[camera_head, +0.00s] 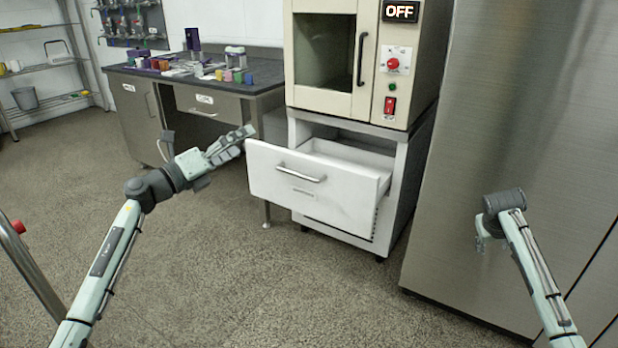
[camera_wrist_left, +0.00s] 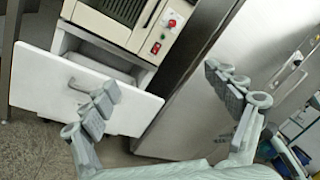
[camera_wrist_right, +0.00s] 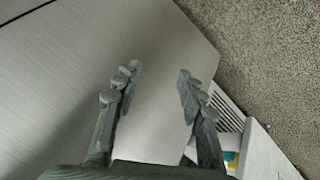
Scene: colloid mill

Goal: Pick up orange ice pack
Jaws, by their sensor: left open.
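I cannot make out an orange ice pack in any view. A white drawer (camera_head: 310,188) is pulled out below the oven-like machine; most of its inside is hidden behind its front. In the right wrist view, a small yellow and teal patch (camera_wrist_right: 231,160) shows by the white drawer (camera_wrist_right: 265,155); I cannot tell what it is. My left gripper (camera_head: 232,143) is open and empty, just left of and above the drawer front. It also shows open in the left wrist view (camera_wrist_left: 160,78). My right gripper (camera_head: 482,235) hangs before the steel cabinet, open and empty in its wrist view (camera_wrist_right: 158,70).
The cream machine (camera_head: 345,60) with an OFF display stands on the drawer's cabinet. A tall steel cabinet (camera_head: 510,130) fills the right. A dark-topped bench (camera_head: 265,78) at back left carries several small coloured objects. The floor (camera_head: 240,280) in front is clear.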

